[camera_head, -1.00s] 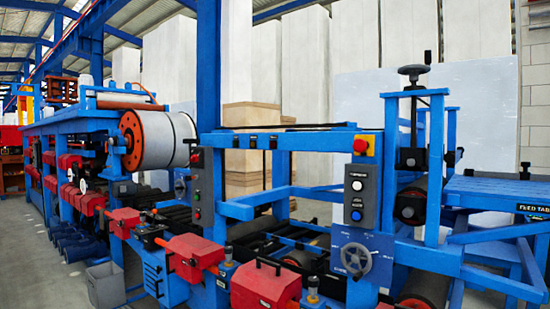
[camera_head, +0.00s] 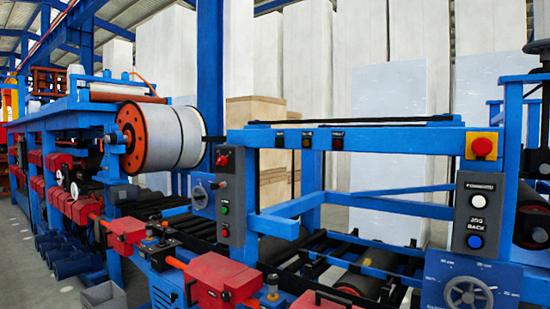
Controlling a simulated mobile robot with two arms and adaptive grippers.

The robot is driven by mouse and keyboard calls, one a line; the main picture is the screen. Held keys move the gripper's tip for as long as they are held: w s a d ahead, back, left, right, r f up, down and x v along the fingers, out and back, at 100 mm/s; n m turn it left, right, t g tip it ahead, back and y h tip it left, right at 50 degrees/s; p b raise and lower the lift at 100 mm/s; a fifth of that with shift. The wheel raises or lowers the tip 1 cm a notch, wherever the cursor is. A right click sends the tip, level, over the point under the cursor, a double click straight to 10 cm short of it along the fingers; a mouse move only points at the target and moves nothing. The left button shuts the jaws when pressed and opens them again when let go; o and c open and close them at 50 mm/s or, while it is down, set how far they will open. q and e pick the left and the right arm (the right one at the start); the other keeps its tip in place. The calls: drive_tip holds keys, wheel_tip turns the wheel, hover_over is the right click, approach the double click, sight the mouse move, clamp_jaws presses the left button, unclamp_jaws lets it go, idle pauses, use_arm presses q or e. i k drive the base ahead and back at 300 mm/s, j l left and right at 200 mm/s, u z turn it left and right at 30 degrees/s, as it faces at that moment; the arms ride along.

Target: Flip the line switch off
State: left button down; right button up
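No switch in view carries a readable "line" label. A grey control box (camera_head: 237,190) on a blue post has a red knob (camera_head: 222,160), a small dark control, and green and red buttons below. A grey panel (camera_head: 462,232) at right has a white button and a blue button. Neither gripper is in view.
A red mushroom button (camera_head: 482,147) on a yellow block sits above the right panel. A handwheel (camera_head: 468,293) is below it. Red housings (camera_head: 215,280) and a roller bed (camera_head: 335,255) fill the lower middle. A large reel (camera_head: 160,137) hangs at left.

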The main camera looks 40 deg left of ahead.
sight(223, 160)
drive_tip(key=j+z, duration=0.1)
drive_tip(key=j, duration=1.1)
drive_tip(key=j+z, duration=0.15)
drive_tip(key=j, duration=1)
drive_tip(key=k+j+z, duration=0.1)
drive_tip(key=j, duration=1.1)
